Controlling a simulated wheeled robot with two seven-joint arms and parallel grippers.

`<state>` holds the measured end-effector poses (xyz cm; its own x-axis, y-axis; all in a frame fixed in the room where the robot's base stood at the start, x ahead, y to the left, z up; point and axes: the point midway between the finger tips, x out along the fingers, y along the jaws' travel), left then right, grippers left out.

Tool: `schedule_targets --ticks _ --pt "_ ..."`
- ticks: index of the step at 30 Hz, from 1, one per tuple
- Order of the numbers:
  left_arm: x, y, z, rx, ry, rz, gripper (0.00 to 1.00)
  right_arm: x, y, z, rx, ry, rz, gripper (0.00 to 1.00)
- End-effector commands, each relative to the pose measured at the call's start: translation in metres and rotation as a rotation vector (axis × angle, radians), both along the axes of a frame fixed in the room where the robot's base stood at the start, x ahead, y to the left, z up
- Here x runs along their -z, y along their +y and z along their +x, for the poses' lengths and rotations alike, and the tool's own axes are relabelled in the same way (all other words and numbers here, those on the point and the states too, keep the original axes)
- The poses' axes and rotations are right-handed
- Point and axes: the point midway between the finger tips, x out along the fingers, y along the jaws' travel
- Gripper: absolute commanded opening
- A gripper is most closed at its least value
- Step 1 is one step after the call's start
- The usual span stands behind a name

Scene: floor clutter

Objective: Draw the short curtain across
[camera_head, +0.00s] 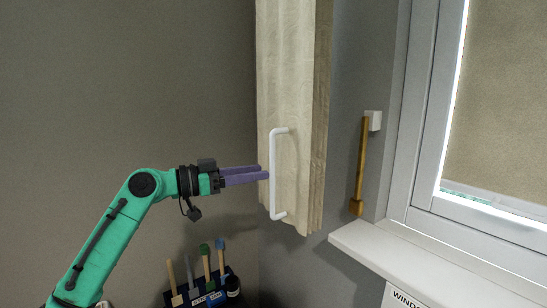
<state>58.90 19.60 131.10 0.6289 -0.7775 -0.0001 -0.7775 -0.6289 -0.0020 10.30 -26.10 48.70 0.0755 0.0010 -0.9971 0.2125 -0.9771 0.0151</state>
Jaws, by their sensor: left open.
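The short curtain (304,90) is cream cloth, bunched up and hanging left of the window. A white upright bar handle (273,174) is on its front near the lower end. My left gripper (266,172) comes in from the left with purple fingers. Its fingertips are at the left side of the handle, about mid-height. The fingers are apart; I cannot tell whether they touch the handle. My right gripper is not in view.
The window (495,110) with a drawn beige blind is on the right, above a white sill (420,262). A wooden-handled tool (360,165) hangs from a white wall mount. A dark rack (205,292) of several tools stands low, below my left gripper.

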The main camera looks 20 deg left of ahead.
Motion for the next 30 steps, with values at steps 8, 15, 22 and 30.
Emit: schedule_targets --ticks 8,15,22,30 --pt "-0.002 -0.037 0.03 -0.001 0.0 -0.001 0.46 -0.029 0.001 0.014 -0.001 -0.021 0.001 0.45" --pt "0.001 -0.038 0.033 -0.003 0.0 -0.001 0.46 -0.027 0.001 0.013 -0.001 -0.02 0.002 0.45" --pt "0.001 -0.038 0.032 -0.003 0.001 -0.002 0.0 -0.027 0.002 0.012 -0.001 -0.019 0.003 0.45" --pt "0.0 -0.038 0.032 -0.004 0.0 -0.001 0.0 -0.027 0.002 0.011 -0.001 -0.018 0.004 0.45"
